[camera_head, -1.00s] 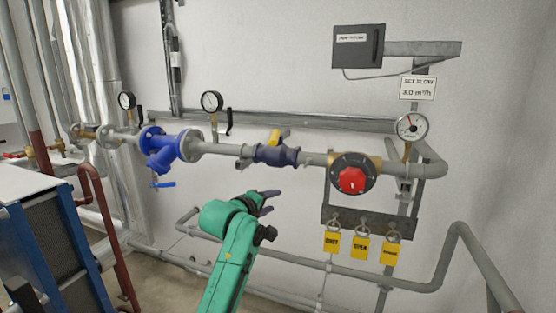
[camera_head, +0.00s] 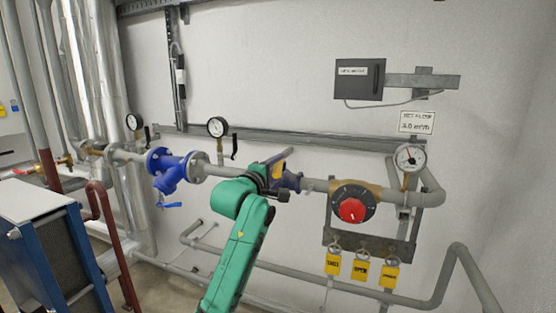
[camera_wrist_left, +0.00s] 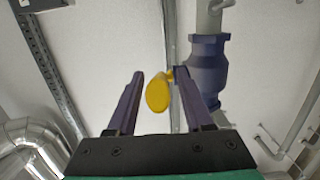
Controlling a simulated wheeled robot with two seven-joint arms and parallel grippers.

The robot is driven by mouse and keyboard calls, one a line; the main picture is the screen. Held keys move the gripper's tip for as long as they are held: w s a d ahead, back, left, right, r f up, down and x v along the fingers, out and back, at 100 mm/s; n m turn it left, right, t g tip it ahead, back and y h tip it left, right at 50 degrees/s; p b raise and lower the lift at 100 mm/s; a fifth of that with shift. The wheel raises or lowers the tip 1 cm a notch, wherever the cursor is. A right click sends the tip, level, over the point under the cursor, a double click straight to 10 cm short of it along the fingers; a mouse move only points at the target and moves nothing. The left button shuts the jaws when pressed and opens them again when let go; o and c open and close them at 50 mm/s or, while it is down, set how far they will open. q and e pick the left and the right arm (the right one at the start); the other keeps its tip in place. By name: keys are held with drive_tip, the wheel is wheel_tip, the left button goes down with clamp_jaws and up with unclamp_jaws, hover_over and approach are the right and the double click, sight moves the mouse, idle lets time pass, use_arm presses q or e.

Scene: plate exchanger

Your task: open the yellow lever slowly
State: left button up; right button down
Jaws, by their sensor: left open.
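The yellow lever (camera_wrist_left: 158,95) shows end-on in the left wrist view, between the two fingers of my left gripper (camera_wrist_left: 160,88). The fingers are apart, and the lever lies nearer the right finger. I cannot tell whether that finger touches it. The dark blue valve body (camera_wrist_left: 208,70) stands just right of the right finger. In the head view my left gripper (camera_head: 278,162) is at the valve (camera_head: 292,180), and a small yellow patch of the lever (camera_head: 278,170) shows by the fingers. My wrist hides most of the lever. My right gripper is not in view.
A grey pipe (camera_head: 228,171) carries the valve. A blue strainer (camera_head: 172,168) is to its left and a red knob (camera_head: 352,210) to its right. Yellow tags (camera_head: 361,270) hang below the knob. A blue-sided unit (camera_head: 62,262) stands at lower left.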

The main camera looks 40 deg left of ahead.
use_arm(q)
drive_tip(key=shift+w+f, duration=0.1)
drive_tip(key=shift+w, duration=0.05)
clamp_jaws()
idle(1.4)
